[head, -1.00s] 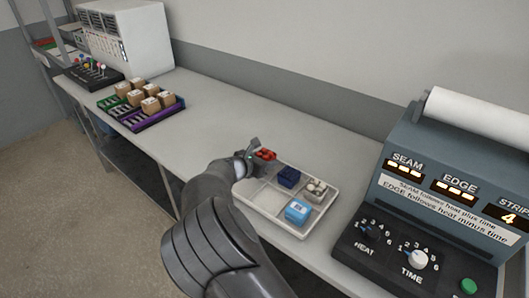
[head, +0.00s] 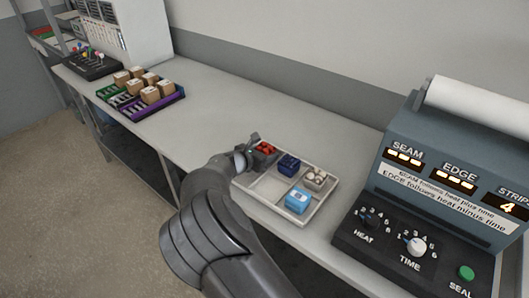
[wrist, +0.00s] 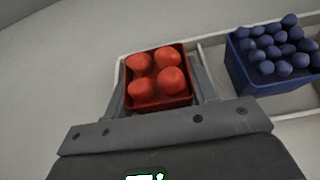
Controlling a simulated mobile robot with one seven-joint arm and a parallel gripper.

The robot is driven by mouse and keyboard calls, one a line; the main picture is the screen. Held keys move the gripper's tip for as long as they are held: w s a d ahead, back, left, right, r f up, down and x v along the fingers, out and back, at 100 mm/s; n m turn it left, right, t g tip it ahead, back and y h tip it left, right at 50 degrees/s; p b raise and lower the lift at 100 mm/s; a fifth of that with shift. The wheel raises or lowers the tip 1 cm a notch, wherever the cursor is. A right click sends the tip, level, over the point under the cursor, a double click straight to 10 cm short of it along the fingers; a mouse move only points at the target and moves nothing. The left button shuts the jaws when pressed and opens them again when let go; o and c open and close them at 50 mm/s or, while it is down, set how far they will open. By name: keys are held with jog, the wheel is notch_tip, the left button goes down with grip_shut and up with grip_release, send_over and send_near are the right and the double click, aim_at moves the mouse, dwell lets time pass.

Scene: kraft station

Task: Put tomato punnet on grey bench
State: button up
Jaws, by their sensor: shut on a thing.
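The tomato punnet (wrist: 158,104), a small red box of round red tomatoes, is between the fingers of my gripper (wrist: 160,88) in the wrist view. My gripper is shut on it, with one finger on each side. In the head view the punnet (head: 265,148) shows at the back left compartment of the white divided tray (head: 318,211). I cannot tell whether it touches the tray floor. The grey bench (head: 222,98) runs along the wall, and the tray stands on it.
A blue punnet of dark berries (head: 289,165), a punnet of pale items (head: 315,179) and a light blue box (head: 297,201) sit in the tray. The sealing machine (head: 430,190) stands to the right. Crates with brown boxes (head: 150,97) stand left; bench between is clear.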

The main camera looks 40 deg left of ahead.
jog(key=shift+f, duration=0.15)
jog(key=o, duration=1.2)
jog(key=shift+c, duration=0.2)
jog(key=v, duration=1.1)
jog(key=shift+w, duration=0.1)
